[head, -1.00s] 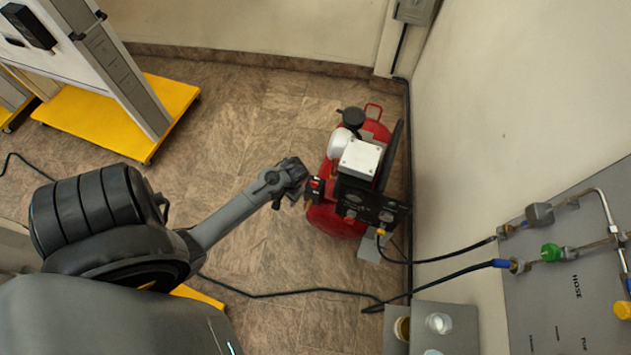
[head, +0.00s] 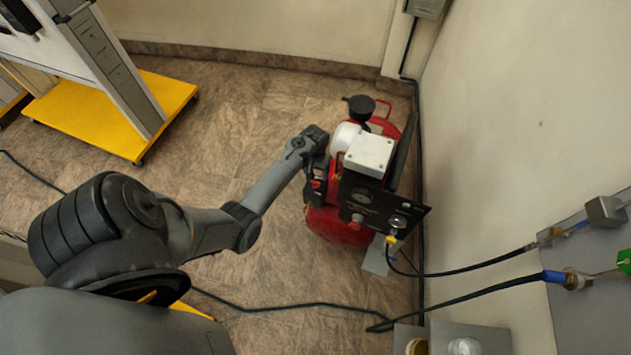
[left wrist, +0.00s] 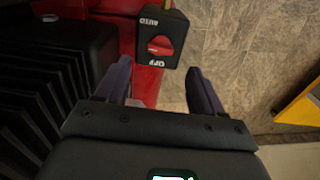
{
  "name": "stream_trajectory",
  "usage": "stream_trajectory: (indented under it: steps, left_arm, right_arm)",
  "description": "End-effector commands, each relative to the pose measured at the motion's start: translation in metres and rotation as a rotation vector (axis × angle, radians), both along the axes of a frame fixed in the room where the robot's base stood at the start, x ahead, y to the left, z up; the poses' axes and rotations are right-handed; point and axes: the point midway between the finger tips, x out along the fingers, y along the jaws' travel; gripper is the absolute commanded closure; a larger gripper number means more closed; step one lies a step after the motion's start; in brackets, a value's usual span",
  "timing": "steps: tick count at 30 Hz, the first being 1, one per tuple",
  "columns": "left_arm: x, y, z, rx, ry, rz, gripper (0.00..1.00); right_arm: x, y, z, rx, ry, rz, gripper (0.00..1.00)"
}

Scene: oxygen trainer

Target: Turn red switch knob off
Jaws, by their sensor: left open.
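The red switch knob (left wrist: 160,46) sits on a black switch box (left wrist: 152,24) in the left wrist view. In the head view my left gripper (head: 314,158) is beside the left side of the red compressor (head: 338,228). The knob is hard to make out there. My right gripper is not in view.
The compressor's gauge panel (head: 372,200) and white box (head: 369,155) stand close to my left gripper. Black hoses (head: 470,266) run to a wall panel at right. A yellow-based stand (head: 110,125) is at upper left. Floor between is clear.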

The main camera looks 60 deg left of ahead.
Motion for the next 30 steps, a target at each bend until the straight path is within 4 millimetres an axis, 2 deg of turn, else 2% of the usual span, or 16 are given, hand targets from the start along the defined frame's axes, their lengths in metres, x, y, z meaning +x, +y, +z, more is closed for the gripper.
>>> stream_trajectory:
  steps: [1,3,10,16,25,26,30]
  left_arm:
    - [-0.001,0.0,-0.012,0.0,0.001,0.0,0.32]
    - [-0.001,0.001,-0.024,0.0,0.001,0.0,0.32]
    - [0.0,0.0,-0.053,0.001,0.001,-0.001,0.32]
    - [0.0,0.001,-0.063,0.001,0.0,0.0,0.32]
    - [0.0,0.001,-0.064,0.001,0.0,0.0,0.32]
    - [0.0,0.001,-0.064,0.001,0.0,0.0,0.33]
    - [0.0,0.001,-0.064,0.001,0.0,0.0,0.55]
  right_arm:
    - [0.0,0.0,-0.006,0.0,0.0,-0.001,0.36]
    - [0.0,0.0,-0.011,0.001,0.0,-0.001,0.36]
    - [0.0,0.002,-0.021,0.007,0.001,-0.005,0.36]
    - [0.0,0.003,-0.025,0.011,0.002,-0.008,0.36]
    - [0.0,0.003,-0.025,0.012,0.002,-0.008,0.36]
    - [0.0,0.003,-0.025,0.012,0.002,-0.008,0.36]
    - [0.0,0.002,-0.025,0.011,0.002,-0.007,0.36]
